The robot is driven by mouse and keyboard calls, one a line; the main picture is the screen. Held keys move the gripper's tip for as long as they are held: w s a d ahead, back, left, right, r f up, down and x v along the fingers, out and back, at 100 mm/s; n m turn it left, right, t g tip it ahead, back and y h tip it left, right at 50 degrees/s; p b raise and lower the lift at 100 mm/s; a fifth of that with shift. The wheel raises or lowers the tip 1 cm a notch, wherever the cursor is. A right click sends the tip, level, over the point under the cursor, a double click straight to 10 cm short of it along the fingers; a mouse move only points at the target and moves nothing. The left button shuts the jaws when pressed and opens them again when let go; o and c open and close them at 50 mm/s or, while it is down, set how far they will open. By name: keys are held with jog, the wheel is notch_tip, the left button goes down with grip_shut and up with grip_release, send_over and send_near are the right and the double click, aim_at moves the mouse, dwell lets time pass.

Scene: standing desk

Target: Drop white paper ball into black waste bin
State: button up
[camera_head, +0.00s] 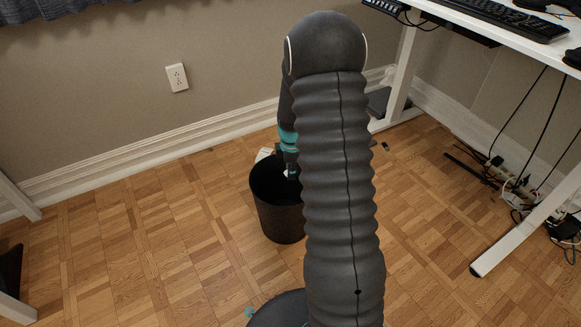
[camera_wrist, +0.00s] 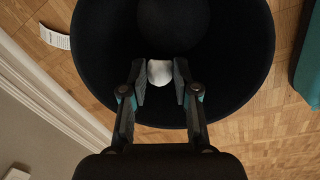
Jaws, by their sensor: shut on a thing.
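The white paper ball (camera_wrist: 160,72) is between the two fingertips of my gripper (camera_wrist: 159,84) in the wrist view. My gripper is shut on it. In the wrist view the ball and fingertips lie over the dark opening of the black waste bin (camera_wrist: 95,75). In the head view the black waste bin (camera_head: 280,219) stands upright on the floor, partly hidden behind my arm. My gripper (camera_head: 291,173) shows there at the bin's mouth, pointing down. Only a small pale bit of the ball shows there. How deep the fingertips sit relative to the rim is hard to tell.
A white paper slip (camera_wrist: 55,37) lies on the wooden floor beside the bin. A white desk (camera_head: 510,30) with a keyboard (camera_head: 505,17) stands at the right, with cables and a power strip (camera_head: 497,178) below. The floor left of the bin is clear.

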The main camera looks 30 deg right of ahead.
jog(key=shift+f, duration=0.1)
jog(key=o, duration=0.7)
jog(key=shift+o, duration=0.2)
notch_tip(320, 180, up, 12)
jog(key=s, duration=0.1)
jog(key=shift+a, duration=0.2)
jog(key=shift+s, duration=0.1)
